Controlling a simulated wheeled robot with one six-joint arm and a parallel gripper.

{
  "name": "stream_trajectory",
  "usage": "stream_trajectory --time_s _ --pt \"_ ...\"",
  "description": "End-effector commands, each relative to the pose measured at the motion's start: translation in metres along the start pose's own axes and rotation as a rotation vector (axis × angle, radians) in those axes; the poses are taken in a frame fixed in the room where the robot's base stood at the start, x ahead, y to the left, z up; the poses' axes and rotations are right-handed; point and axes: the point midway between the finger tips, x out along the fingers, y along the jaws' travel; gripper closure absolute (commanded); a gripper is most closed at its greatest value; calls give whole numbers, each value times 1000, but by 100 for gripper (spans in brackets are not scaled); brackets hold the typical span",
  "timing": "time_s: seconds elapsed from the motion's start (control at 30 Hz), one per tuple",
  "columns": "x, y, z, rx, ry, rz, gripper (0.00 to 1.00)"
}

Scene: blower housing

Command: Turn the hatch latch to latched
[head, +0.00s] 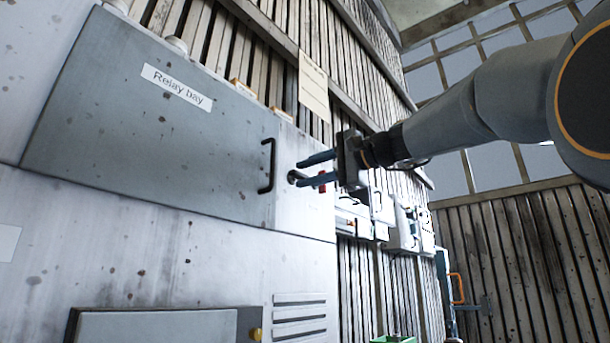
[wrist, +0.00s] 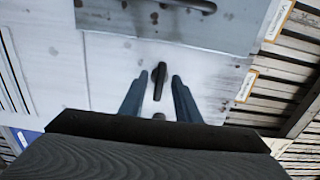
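The grey hatch (head: 150,120) labelled "Relay bay" is closed flush in the cabinet front, with a black bar handle (head: 267,165) at its right edge. The hatch latch (wrist: 159,82) is a short dark lever on the pale panel beside the hatch. In the head view only a dark bit of it (head: 292,176) shows, behind my fingers. My gripper (head: 303,173) is open, with two blue fingers pointing at the panel. In the wrist view the fingertips (wrist: 159,77) lie on either side of the lever, with a gap on each side. Whether they reach its depth is unclear.
A red mark (head: 322,187) is by the latch, partly behind a finger. A lower panel (head: 155,325) with a yellow knob (head: 255,334) and vent slots (head: 300,314) sit below. A paper tag (head: 313,85) hangs above right. Boxes (head: 405,230) line the slatted wall.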

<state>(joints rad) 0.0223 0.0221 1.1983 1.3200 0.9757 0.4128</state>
Motion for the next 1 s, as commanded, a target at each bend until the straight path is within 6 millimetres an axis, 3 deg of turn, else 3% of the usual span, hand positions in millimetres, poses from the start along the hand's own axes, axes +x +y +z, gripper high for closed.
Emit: stream_trajectory --time_s 0.2,0.4,1.0 --pt "-37 0 -1 -2 4 -1 70" --pt "-62 0 0 -1 2 0 70" --pt "-68 0 0 0 0 1 70"
